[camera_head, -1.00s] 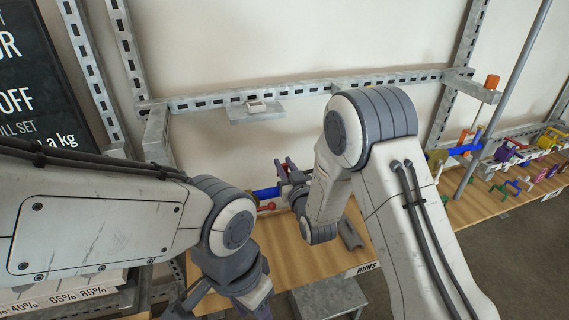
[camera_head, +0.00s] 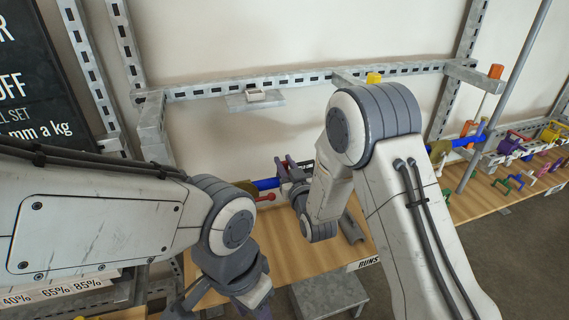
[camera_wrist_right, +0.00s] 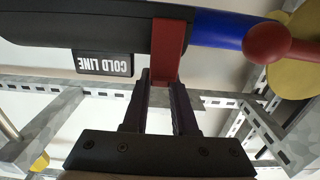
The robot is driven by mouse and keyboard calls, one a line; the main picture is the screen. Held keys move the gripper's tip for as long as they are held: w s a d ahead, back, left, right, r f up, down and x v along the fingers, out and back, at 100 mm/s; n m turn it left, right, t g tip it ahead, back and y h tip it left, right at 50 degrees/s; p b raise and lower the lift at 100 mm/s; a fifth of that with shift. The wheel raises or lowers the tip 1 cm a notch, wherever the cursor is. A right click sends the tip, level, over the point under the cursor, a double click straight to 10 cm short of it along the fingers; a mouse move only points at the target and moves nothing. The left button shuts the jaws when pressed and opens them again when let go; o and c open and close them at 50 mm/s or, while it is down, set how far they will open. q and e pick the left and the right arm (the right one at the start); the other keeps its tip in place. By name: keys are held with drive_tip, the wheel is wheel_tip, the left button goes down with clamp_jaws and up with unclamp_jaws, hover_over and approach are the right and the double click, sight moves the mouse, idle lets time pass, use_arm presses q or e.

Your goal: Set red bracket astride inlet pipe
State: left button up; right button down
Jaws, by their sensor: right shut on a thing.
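In the right wrist view the red bracket (camera_wrist_right: 168,52) is between the fingers of my right gripper (camera_wrist_right: 158,95), which is shut on it. The bracket's upper part lies across a thick dark pipe section (camera_wrist_right: 110,25), right where a blue section (camera_wrist_right: 217,32) begins. Whether it fully straddles or touches the pipe I cannot tell. In the head view my right gripper (camera_head: 288,172) is by the blue pipe (camera_head: 265,184), with the bracket hard to make out. My left gripper (camera_head: 178,308) is at the bottom edge, partly cut off.
A red ball-ended handle (camera_wrist_right: 266,43) and a yellow disc (camera_wrist_right: 298,60) are right of the bracket. A COLD LINE label (camera_wrist_right: 103,64) hangs below the dark section. A slotted rail (camera_head: 300,80) runs behind. The wooden bench (camera_head: 300,258) has bare room at front.

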drive_tip(key=shift+f+b, duration=0.35)
drive_tip(key=shift+b, duration=0.3)
idle(1.5)
drive_tip(key=c, duration=0.6)
unclamp_jaws()
drive_tip(key=shift+s+d, duration=0.1)
drive_tip(key=shift+s, duration=0.15)
drive_tip(key=shift+p+v, duration=0.8)
drive_tip(key=shift+v, duration=4.2)
